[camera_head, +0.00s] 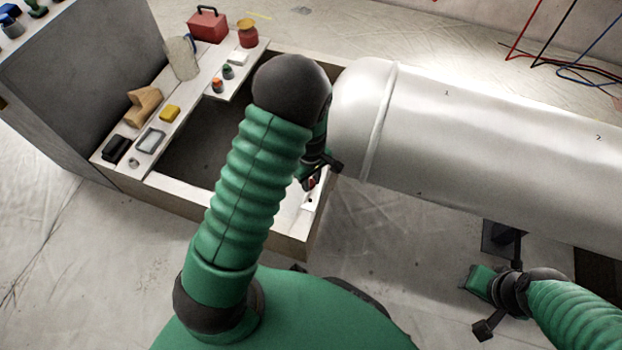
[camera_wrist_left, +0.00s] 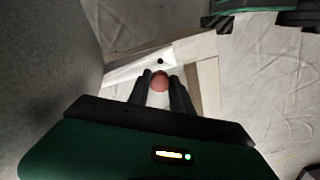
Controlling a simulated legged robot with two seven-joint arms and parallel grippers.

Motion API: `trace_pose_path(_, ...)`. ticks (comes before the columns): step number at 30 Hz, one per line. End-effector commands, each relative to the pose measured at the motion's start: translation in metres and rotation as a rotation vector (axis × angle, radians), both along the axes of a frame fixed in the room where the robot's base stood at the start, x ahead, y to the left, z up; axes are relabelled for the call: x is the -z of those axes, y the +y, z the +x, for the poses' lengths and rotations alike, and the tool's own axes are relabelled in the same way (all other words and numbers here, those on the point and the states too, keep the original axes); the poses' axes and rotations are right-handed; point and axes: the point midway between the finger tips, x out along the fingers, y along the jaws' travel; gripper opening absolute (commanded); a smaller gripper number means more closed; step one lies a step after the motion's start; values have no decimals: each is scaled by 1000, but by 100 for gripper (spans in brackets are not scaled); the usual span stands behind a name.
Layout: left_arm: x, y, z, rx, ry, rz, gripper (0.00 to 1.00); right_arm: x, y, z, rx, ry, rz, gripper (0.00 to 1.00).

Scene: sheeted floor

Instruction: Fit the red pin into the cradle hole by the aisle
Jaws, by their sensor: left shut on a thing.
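My left gripper (camera_head: 312,178) reaches down over the near right corner of the wooden-edged cradle frame. In the left wrist view, its two dark fingers are shut on the round-ended red pin (camera_wrist_left: 160,81). The red pin shows only as a small red spot in the head view (camera_head: 310,184). A dark hole (camera_wrist_left: 160,61) in the white cradle plate (camera_wrist_left: 141,72) lies just beyond the pin, apart from it in the picture. The pin's lower end is hidden. My right gripper (camera_head: 484,305) is at the lower right, away from the cradle; its jaw opening is unclear.
A large pale cylinder (camera_head: 480,130) lies right of the frame. A white shelf on the far left side carries a red toolbox (camera_head: 207,24), a red can (camera_head: 247,35), a yellow block (camera_head: 170,113) and small parts. A grey panel (camera_head: 85,65) stands at left. Sheeted floor lies around.

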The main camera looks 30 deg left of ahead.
Motion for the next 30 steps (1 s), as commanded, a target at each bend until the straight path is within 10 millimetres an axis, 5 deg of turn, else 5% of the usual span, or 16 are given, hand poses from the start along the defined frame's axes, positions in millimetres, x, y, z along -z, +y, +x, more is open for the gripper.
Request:
trace_pose_path(15,56,0,-1,2,2,0,0,32,0,0,0,0,0,36)
trace_pose_path(30,58,0,0,2,1,-1,0,32,0,0,0,0,0,36)
